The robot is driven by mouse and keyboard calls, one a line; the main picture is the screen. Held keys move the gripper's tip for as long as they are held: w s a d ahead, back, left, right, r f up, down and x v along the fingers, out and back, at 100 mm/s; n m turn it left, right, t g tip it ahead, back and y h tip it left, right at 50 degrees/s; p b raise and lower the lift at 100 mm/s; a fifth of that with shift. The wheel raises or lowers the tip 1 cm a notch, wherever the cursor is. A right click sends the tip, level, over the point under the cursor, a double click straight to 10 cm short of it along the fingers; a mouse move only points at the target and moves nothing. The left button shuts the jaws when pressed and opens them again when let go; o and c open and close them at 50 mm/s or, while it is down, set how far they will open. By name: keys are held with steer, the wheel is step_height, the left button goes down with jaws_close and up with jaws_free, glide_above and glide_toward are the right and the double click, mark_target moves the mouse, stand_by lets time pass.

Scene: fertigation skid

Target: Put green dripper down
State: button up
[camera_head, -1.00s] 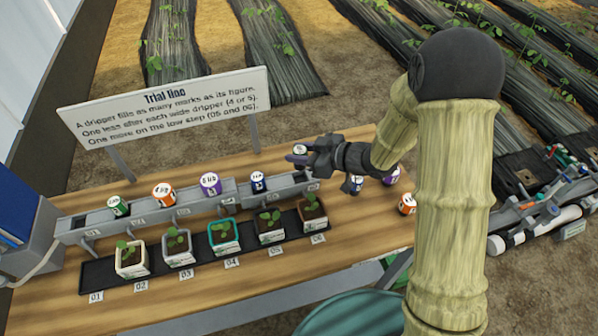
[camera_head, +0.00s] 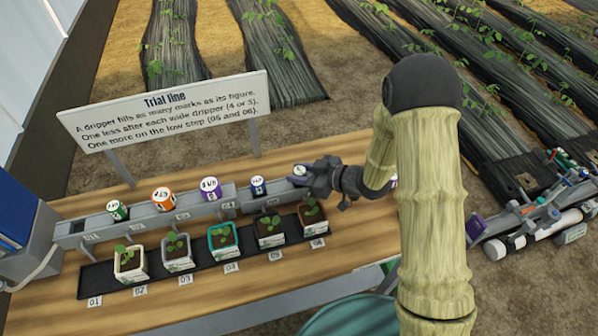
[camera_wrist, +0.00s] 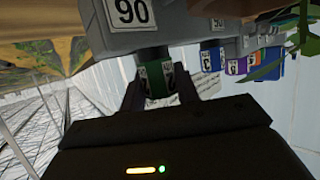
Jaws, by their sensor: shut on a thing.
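My gripper (camera_wrist: 160,85) is shut on a green dripper (camera_wrist: 157,78) with a white label, seen between the two fingers in the wrist view. In the head view my gripper (camera_head: 308,175) is at the right end of the grey stepped rail (camera_head: 75,238), with the white top of the held dripper (camera_head: 300,170) showing. In the wrist view the dripper is close to the rail's 06 plate (camera_wrist: 130,12), which appears upside down. I cannot tell whether it is seated in the rail.
Another green dripper (camera_head: 117,210), an orange one (camera_head: 163,198), a purple one (camera_head: 210,188) and a blue one (camera_head: 258,186) stand along the rail. Several potted seedlings (camera_head: 223,238) stand in front on a black tray. A sign (camera_head: 165,110) stands behind. My arm hides the table's right part.

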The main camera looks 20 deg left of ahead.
steer(key=shift+f, duration=0.1)
steer(key=o, duration=1)
steer(key=shift+c, duration=0.2)
steer(key=shift+r, duration=0.2)
steer(key=v, duration=1.2)
steer(key=shift+f, duration=0.15)
